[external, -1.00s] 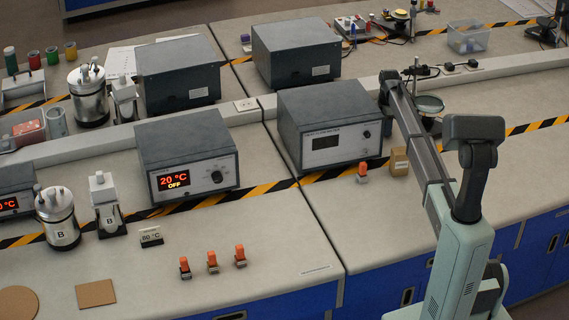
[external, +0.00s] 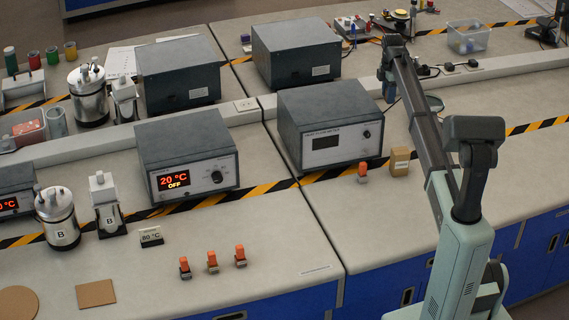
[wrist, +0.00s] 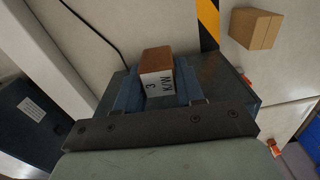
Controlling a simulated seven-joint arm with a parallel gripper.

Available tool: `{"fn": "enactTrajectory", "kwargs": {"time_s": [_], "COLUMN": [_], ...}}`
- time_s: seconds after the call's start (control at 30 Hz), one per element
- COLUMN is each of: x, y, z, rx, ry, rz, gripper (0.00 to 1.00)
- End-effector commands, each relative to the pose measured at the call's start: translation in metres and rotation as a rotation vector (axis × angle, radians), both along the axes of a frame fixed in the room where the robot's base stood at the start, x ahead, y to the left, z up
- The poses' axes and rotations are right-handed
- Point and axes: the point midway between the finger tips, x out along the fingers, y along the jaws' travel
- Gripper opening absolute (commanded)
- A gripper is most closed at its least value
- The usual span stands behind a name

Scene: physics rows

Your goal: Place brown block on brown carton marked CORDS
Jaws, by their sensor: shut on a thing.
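A brown block (wrist: 155,56) with a white label on one side shows in the wrist view. My gripper (wrist: 157,88) is shut on it, with one finger on each side. In the external view my gripper (external: 388,93) is above the bench beside the grey cable trunking, and I cannot make out the block there. A brown carton (external: 399,161) stands on the bench to the right of the heat-unit box, well in front of my gripper. It also shows at the upper right of the wrist view (wrist: 254,28), apart from the block. I cannot read its marking.
A grey instrument box (external: 328,128) stands left of the carton. A small orange-topped item (external: 363,172) is between them. Black-yellow tape (external: 340,174) runs along the bench. A round dish (external: 432,103) and a black cable lie near my arm.

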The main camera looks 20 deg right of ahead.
Motion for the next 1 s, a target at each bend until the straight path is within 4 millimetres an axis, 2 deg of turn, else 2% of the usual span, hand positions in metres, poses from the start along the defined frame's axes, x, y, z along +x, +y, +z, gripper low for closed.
{"fn": "enactTrajectory", "kwargs": {"time_s": [0.03, 0.2, 0.3, 0.4, 0.53, 0.77, 1.0], "x": [-0.028, -0.098, -0.131, -0.154, -0.171, -0.181, -0.181], "y": [0.007, 0.024, 0.03, 0.034, 0.037, 0.039, 0.039], "z": [0.01, 0.031, 0.034, 0.031, 0.026, 0.019, -0.015], "rx": [0.0, 0.0, 0.0, 0.0, 0.0, 0.0, 0.0], "ry": [-0.004, -0.002, -0.002, 0.0, 0.0, 0.001, 0.002], "rz": [0.002, 0.015, 0.025, 0.036, 0.051, 0.085, 0.087], "gripper": [0.07, 0.07, 0.07, 0.07, 0.07, 0.07, 0.07]}}
